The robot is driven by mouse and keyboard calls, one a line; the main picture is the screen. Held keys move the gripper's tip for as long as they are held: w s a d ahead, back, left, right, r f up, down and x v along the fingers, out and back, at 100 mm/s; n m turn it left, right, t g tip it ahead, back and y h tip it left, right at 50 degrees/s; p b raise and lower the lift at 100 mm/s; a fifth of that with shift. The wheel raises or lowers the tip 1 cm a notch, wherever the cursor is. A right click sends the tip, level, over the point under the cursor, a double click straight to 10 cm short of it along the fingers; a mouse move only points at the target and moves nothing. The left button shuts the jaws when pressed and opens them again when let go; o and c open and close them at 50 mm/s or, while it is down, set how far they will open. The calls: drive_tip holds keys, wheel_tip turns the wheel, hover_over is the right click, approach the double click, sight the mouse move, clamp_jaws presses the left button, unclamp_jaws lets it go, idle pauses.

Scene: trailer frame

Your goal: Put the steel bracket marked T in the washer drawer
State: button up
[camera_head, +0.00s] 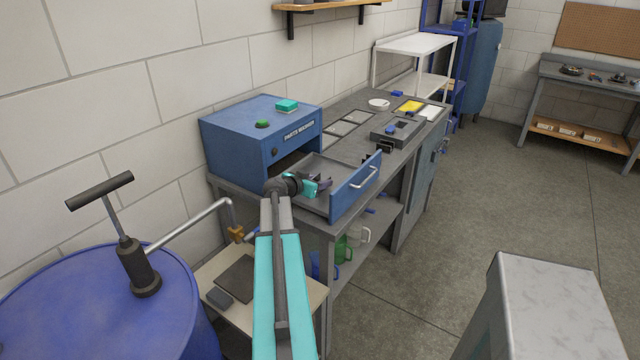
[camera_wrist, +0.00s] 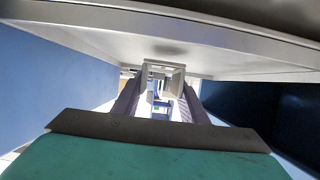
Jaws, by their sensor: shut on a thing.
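The blue parts washer (camera_head: 250,140) stands on the bench with its drawer (camera_head: 355,187) pulled open. My gripper (camera_head: 322,182) is over or inside the open drawer, near its middle. In the wrist view my gripper (camera_wrist: 160,105) is shut on a small grey metal piece, which looks like the steel bracket (camera_wrist: 162,70), between the fingertips. A T mark on it cannot be made out. A pale grey surface lies close to the fingers in that view, with blue at both sides. Whether the bracket touches the drawer floor cannot be told.
A green-topped item (camera_head: 287,105) sits on the washer. A dark grey tray (camera_head: 397,132) and a small black bracket-like piece (camera_head: 385,147) are on the bench behind the drawer. A blue drum (camera_head: 90,310) stands at the left, a pale-topped block at lower right. The floor between is clear.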

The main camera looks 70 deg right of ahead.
drive_tip(key=shift+f, duration=0.6)
drive_tip(key=shift+f, duration=0.15)
drive_tip(key=o, duration=1.3)
drive_tip(key=shift+r, duration=0.25)
drive_tip(key=shift+a, duration=0.3)
drive_tip(key=b+v, duration=0.3)
drive_tip(key=v, duration=0.7)
drive_tip(key=shift+w+a, duration=0.1)
drive_tip(key=shift+a, duration=0.1)
drive_tip(key=shift+w+a+r, duration=0.15)
drive_tip(key=shift+a+r, duration=0.1)
drive_tip(key=shift+a, duration=0.15)
